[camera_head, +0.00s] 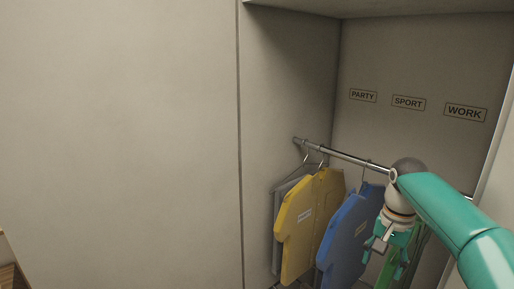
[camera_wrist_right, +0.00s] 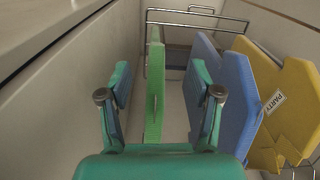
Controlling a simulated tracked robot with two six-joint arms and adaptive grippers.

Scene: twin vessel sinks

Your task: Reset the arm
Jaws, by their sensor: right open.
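My right arm comes in from the right in the head view. My right gripper (camera_head: 383,240) hangs in front of the rail at the right of the closet. In the wrist view its two fingers (camera_wrist_right: 160,95) stand apart with nothing held. A green garment (camera_head: 396,268) is partly hidden behind my gripper; in the wrist view this green garment (camera_wrist_right: 155,85) shows edge-on beyond the gap between the fingers. I cannot tell whether they touch. My left gripper is not in view.
A yellow shirt (camera_head: 308,228) and a blue shirt (camera_head: 343,238) hang left of my gripper on a metal rail (camera_head: 343,156). A grey garment (camera_head: 281,205) hangs at the far left. PARTY (camera_head: 363,96), SPORT (camera_head: 408,103) and WORK (camera_head: 465,112) labels are on the back wall.

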